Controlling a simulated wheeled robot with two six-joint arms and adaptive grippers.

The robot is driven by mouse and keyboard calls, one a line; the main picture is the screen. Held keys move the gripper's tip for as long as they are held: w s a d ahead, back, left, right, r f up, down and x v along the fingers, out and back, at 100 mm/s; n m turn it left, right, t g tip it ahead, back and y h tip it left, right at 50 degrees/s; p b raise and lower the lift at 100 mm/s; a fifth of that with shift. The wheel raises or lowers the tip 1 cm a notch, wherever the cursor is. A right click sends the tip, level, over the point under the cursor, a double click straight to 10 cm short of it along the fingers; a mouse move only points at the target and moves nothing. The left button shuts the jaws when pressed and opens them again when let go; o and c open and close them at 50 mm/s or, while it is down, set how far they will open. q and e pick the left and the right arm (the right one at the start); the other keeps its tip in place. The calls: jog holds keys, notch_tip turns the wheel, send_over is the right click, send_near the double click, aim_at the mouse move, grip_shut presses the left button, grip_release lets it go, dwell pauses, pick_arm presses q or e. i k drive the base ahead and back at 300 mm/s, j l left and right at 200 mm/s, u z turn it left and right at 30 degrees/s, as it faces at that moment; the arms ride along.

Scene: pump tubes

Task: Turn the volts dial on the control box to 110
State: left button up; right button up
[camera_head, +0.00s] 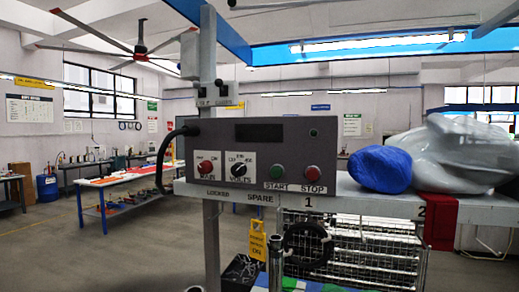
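The control box (258,133) is a dark grey panel on a light grey shelf in the middle of the head view. Its volts dial (238,166) is a black knob on a white plate, left of centre on the lower half of the panel. The plate's markings are too small to read for certain, so I cannot tell the dial's setting. Left of it is a red knob (206,167) on a white plate. A green START button (277,172) and a red STOP button (313,173) are to the right. Neither of my grippers is in view.
A blue rounded object (381,169) and a large grey glossy shape (455,152) sit on the shelf right of the box. A black cable (163,160) loops from the box's left side. A grey post (209,80) rises behind it. The space before the panel looks clear.

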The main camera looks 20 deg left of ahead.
aim_at(239, 170)
jog(key=j, duration=0.85)
jog(key=k+j+z, duration=0.1)
jog(key=j, duration=1.65)
jog(key=k+j+z, duration=0.1)
jog(key=j, duration=0.75)
